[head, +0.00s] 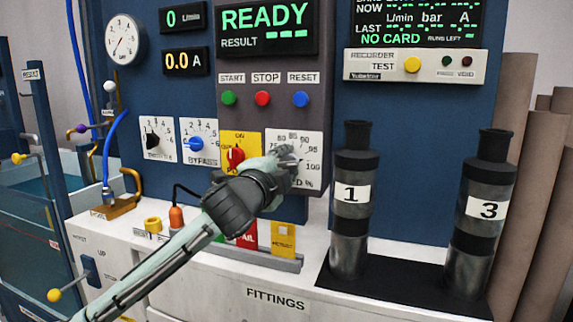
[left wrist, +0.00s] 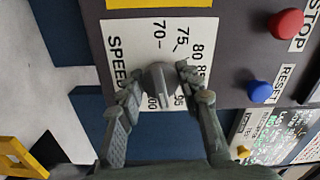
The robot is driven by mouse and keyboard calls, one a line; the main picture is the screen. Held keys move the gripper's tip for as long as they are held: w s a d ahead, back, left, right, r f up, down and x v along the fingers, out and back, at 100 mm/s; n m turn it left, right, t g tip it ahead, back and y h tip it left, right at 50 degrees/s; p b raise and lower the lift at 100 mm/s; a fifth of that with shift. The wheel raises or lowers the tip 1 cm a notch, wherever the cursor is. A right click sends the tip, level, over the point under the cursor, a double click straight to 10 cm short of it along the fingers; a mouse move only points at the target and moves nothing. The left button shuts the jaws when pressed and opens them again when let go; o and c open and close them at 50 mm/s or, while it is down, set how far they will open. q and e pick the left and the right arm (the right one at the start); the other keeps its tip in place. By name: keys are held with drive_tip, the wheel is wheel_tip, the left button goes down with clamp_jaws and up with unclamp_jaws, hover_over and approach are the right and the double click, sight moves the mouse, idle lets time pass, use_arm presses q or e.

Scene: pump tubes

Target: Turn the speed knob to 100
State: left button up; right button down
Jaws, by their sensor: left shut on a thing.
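The grey speed knob (left wrist: 158,78) sits on a white dial plate (left wrist: 125,32) marked SPEED, with numbers from 70 up to 100 visible. My left gripper (left wrist: 160,84) has one finger on each side of the knob and is shut on it. The knob's ridge points toward the bottom of the left wrist view, near the 95 and 100 marks; the exact reading is unclear. In the head view my left gripper (head: 286,160) covers the knob and part of the dial plate (head: 306,140). My right gripper is not in view.
Left of the dial are a red knob (head: 235,158) on a yellow plate and a blue bypass knob (head: 196,143). Start, stop (head: 263,98) and reset (head: 301,99) buttons sit above. Two dark cylinders, marked 1 (head: 351,228) and 3 (head: 482,240), stand to the right. The display reads READY.

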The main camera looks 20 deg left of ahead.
use_arm(q)
drive_tip(key=shift+r+m, duration=0.1)
drive_tip(key=shift+m, duration=1)
drive_tip(key=o, duration=1.2)
drive_tip(key=shift+c, duration=0.2)
drive_tip(key=shift+s, duration=0.25)
drive_tip(key=s, duration=1.1)
drive_tip(key=shift+s+a, duration=0.2)
drive_tip(key=shift+s, duration=0.05)
